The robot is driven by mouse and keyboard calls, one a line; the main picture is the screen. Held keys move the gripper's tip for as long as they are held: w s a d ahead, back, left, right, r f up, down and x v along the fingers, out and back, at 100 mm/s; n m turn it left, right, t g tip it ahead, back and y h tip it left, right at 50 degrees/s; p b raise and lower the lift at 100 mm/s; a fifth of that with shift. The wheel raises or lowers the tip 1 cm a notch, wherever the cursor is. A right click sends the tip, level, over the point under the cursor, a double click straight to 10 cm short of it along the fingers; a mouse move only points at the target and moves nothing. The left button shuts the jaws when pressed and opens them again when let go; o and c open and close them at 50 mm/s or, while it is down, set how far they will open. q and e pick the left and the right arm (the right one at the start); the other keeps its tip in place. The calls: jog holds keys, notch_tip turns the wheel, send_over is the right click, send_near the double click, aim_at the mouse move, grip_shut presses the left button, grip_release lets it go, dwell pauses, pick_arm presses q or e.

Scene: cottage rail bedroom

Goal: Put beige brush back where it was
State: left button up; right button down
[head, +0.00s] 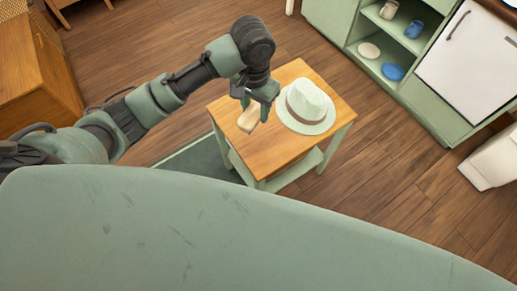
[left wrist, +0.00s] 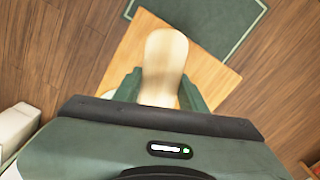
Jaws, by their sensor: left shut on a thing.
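The beige brush (head: 249,118) is between the fingers of my left gripper (head: 258,98), over the left part of a small wooden-topped table (head: 285,82). In the left wrist view the brush (left wrist: 165,65) stands out between the two green fingers (left wrist: 160,92), which are shut on it. I cannot tell if the brush touches the tabletop. My right gripper is in neither view.
A pale hat with a grey band (head: 306,104) lies on the table, right of the brush. A green shelf unit (head: 355,35) with cups and plates stands at the back right. A wooden cabinet (head: 40,70) is at the left. A dark green mat (left wrist: 200,18) lies by the table.

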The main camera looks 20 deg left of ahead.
aim_at(257, 149)
pick_arm(q)
notch_tip(257, 149, down, 20)
jog(key=shift+f+b, duration=0.15)
jog(key=shift+b, duration=0.4)
jog(key=o, duration=1.2)
notch_tip(257, 149, up, 12)
jog(key=shift+r+p, duration=0.2)
jog(key=shift+p, duration=0.25)
